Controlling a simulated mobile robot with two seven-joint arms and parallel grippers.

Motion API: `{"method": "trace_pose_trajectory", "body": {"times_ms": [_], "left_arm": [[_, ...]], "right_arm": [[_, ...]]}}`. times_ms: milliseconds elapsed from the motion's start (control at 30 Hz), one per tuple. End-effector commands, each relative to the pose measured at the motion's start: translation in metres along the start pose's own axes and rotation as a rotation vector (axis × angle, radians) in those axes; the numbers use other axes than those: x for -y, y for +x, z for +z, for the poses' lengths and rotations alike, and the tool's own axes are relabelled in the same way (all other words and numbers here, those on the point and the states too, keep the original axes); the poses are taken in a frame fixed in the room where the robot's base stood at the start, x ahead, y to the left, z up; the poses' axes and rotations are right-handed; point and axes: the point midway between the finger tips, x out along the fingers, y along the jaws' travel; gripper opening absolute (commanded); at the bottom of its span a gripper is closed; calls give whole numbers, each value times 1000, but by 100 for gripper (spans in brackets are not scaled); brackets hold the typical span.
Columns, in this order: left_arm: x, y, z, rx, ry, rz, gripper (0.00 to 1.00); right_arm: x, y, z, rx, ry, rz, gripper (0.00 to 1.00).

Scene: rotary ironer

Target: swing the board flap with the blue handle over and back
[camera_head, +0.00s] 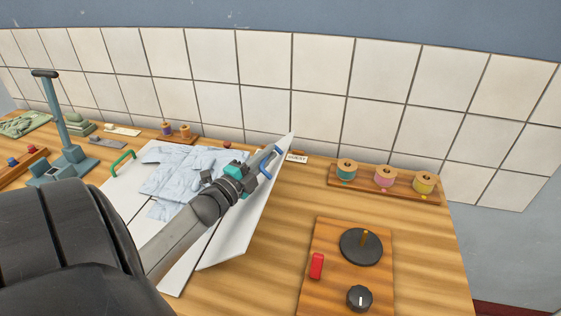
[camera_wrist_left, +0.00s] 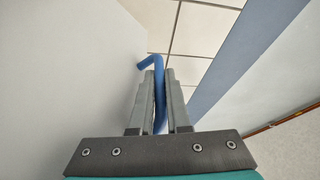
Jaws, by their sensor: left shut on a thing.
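The board flap (camera_head: 241,237) with the blue handle (camera_head: 265,171) is tilted up steeply at the right side of the folding board. My left gripper (camera_head: 271,157) is shut on the blue handle, which also shows between the fingers in the left wrist view (camera_wrist_left: 159,90). A light blue patterned garment (camera_head: 175,170) lies on the board. A green handle (camera_head: 122,162) sits at the board's left side. My left arm hides part of the board and flap. My right gripper is not in view.
A wooden rack with several thread spools (camera_head: 384,178) stands at the back right. A wooden panel with a black disc, a knob and a red switch (camera_head: 316,266) lies at the front right. A teal press stand (camera_head: 62,130) stands at the left.

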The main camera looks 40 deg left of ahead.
Motion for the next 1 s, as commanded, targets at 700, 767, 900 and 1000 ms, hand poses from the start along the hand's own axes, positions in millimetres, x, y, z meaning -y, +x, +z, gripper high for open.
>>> {"method": "trace_pose_trajectory", "body": {"times_ms": [700, 767, 900, 1000], "left_arm": [[48, -41, 99, 1, -628, -262, 0], [48, -44, 108, 1, -677, -283, 0], [47, -52, 126, 0, -783, -326, 0], [46, -57, 138, 1, -848, -353, 0]], "right_arm": [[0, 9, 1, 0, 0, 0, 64], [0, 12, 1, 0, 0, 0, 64], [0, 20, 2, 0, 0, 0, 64], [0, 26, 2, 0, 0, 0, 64]]}}
